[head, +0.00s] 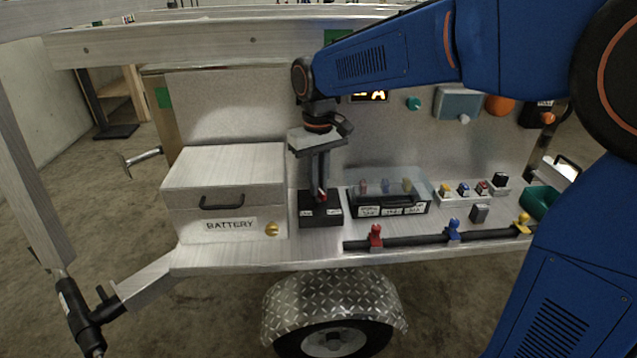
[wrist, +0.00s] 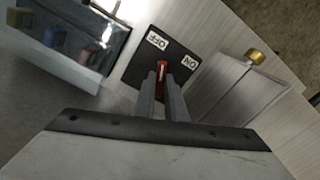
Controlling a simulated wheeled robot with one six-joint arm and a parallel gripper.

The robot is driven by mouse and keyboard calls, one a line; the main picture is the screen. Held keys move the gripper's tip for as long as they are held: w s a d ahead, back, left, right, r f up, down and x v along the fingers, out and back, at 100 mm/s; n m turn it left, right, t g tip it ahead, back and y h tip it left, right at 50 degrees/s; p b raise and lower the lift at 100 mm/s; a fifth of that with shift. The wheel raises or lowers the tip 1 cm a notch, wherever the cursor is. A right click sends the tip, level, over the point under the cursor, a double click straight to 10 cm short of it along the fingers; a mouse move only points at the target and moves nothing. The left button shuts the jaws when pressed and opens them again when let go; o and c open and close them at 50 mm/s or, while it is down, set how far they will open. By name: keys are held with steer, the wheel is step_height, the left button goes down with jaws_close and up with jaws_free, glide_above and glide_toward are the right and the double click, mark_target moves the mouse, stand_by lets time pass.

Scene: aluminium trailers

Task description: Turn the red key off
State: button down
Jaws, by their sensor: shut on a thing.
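The red key (wrist: 162,70) stands on a black switch block (wrist: 137,73) with white OFF and ON labels. In the wrist view, the key lies between my two fingertips, and my gripper (wrist: 163,84) is shut on it. The key's visible end points toward the side between the two labels, nearer OFF; its exact setting is hard to tell. In the head view, my gripper (head: 320,196) reaches down to the black block (head: 320,217), just right of the battery box. The fingers hide most of the key there.
A silver BATTERY box (head: 225,170) stands close left of the block. A clear-lidded black case (head: 390,207) sits close right. Red, blue and yellow valves line a black pipe (head: 400,241) along the front edge. A row of small switches (head: 470,190) is farther right.

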steer(key=shift+n, duration=2)
steer(key=c, duration=1.8)
jaws_free()
step_height(320, 180, up, 17)
steer(key=shift+r, duration=0.2)
